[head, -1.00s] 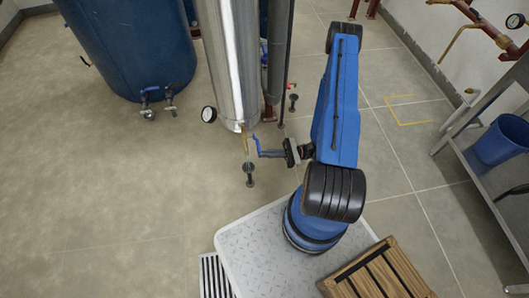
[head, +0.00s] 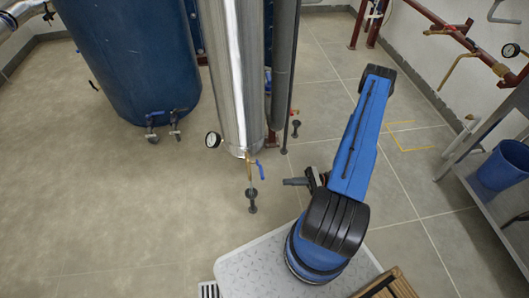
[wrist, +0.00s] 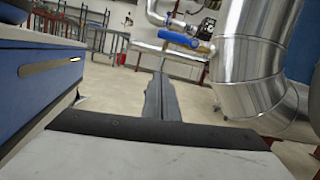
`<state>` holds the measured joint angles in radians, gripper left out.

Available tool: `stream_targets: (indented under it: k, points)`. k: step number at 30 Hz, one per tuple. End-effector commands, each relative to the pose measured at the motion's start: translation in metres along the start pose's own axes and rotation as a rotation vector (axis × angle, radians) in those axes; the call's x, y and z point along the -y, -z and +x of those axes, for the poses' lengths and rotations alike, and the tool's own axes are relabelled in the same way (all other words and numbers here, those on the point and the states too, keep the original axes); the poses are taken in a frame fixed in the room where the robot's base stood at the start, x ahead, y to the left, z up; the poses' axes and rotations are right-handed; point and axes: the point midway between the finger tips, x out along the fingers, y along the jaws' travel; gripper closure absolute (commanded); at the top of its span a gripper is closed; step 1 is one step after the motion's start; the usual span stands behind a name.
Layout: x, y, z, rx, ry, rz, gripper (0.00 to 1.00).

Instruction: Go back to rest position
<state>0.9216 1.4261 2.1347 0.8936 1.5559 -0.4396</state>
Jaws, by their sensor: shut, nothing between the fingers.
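My blue arm stands on the white ribbed base. My gripper (head: 287,182) is to the right of the small brass drain valve (head: 249,169) with its blue handle (head: 260,170), at the foot of the silver column (head: 232,80). The gripper is apart from the handle. In the wrist view the dark fingers (wrist: 163,85) lie together with nothing held between them. A blue handle (wrist: 187,39) shows on a pipe beyond them, beside the silver cladding (wrist: 262,60).
A large blue tank (head: 128,60) stands at the left. A metal shelf (head: 500,225) with a blue bucket (head: 504,166) is at the right. Red pipework (head: 450,40) runs along the right wall. A slatted wooden crate (head: 388,285) is at the bottom. Floor at left is open.

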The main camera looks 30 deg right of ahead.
Motion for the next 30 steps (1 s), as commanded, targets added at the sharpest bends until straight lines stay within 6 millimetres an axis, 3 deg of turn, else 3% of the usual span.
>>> stream_targets:
  k: [11, 30]
  points:
    - [0.006, -0.011, 0.002, -0.019, -0.042, -0.015, 1.0]
    - [0.047, -0.121, 0.038, -0.232, -0.461, -0.17, 1.0]
